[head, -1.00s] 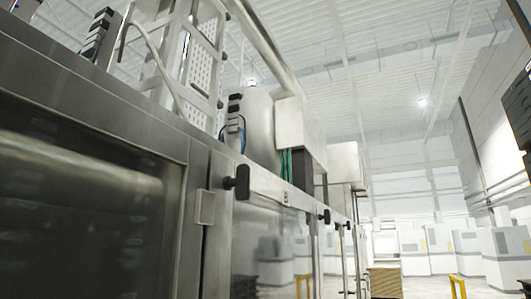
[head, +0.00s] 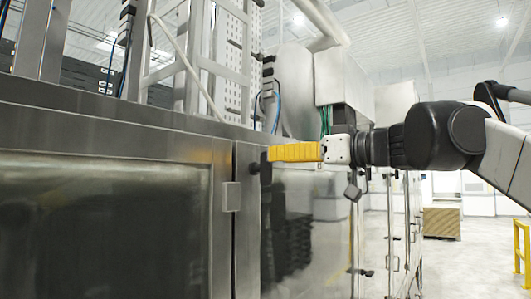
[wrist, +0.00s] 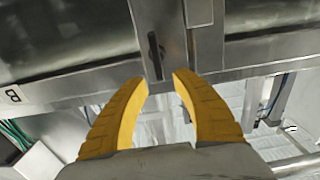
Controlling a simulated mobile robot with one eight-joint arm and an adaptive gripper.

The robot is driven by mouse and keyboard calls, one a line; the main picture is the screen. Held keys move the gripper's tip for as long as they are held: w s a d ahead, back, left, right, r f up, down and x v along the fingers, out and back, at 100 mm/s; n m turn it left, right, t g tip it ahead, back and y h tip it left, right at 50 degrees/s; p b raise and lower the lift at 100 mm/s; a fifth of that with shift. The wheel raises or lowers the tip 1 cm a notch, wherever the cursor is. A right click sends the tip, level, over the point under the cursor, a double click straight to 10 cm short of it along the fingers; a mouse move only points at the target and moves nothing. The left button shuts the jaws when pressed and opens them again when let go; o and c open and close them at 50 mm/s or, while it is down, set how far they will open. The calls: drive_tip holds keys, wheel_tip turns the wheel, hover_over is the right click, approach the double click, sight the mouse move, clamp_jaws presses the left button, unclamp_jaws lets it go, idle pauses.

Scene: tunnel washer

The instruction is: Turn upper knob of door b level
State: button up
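The upper knob (head: 254,168) is black and sits high on the steel post at the left edge of door b (head: 305,225). It is partly hidden behind my yellow fingers in the head view. In the wrist view the knob (wrist: 154,46) is a dark, elongated handle lying along the narrow steel post. My gripper (wrist: 162,82) is open, with a gap between its yellow fingertips. The knob lies just beyond that gap, and nothing is between the fingers. In the head view my gripper (head: 270,153) reaches in from the right, its tips close to the knob. Contact cannot be told.
A dark window panel (head: 100,225) fills the left of the machine. Frames and pipes (head: 215,70) rise above the machine. A yellow rail (head: 522,245) stands at the right, with open floor before it.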

sight(267, 156)
drive_tip(key=x, duration=0.4)
drive_tip(key=shift+w+a+p, duration=0.15)
drive_tip(key=shift+p, duration=0.25)
clamp_jaws()
